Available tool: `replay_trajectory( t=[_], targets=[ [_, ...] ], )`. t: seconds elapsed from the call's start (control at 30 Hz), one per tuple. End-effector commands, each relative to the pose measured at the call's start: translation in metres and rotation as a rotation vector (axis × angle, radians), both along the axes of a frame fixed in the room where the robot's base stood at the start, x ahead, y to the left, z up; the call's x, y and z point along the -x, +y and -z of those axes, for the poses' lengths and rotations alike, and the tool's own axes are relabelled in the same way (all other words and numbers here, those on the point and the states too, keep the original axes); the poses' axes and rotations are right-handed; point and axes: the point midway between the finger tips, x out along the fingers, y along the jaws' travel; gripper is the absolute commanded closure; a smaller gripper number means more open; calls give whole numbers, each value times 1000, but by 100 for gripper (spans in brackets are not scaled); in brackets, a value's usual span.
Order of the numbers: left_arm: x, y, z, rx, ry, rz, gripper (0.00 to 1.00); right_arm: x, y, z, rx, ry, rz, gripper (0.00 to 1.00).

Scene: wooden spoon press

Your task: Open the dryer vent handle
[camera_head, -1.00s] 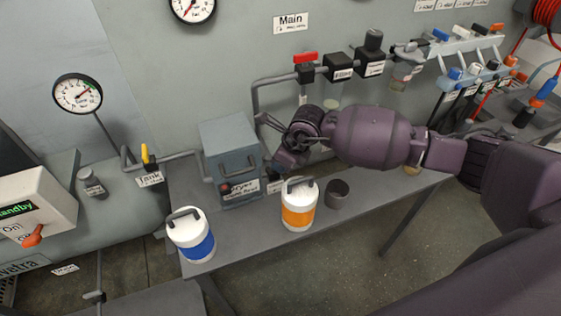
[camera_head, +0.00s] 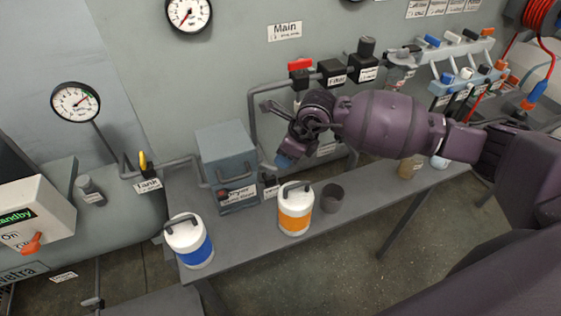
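The dryer (camera_head: 228,158) is a blue-grey box with a curved handle on its front and a label reading Dryer. It stands on the grey bench. A small blue piece (camera_head: 285,160) shows just right of the dryer, under my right gripper; I cannot tell whether it is the vent handle. A small partly hidden label (camera_head: 270,191) sits below it. My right gripper (camera_head: 285,122) is above and right of the dryer, apart from its front handle. My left gripper is out of view.
A red valve handle (camera_head: 300,64) and pipes are behind my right arm. A yellow tank valve (camera_head: 143,160) is left.

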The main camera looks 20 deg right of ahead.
Motion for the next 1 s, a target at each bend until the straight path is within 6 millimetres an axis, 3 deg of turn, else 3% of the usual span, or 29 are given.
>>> replay_trajectory(
  t=[0.1, 0.3, 1.0],
  targets=[
    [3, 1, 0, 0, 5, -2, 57, 5, -5, -18, 0, -2, -1, 61],
    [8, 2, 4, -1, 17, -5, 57, 10, -10, -34, -1, 1, 0, 61],
    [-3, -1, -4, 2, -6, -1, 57, 11, -11, -36, 0, 1, 0, 61]
  ],
)
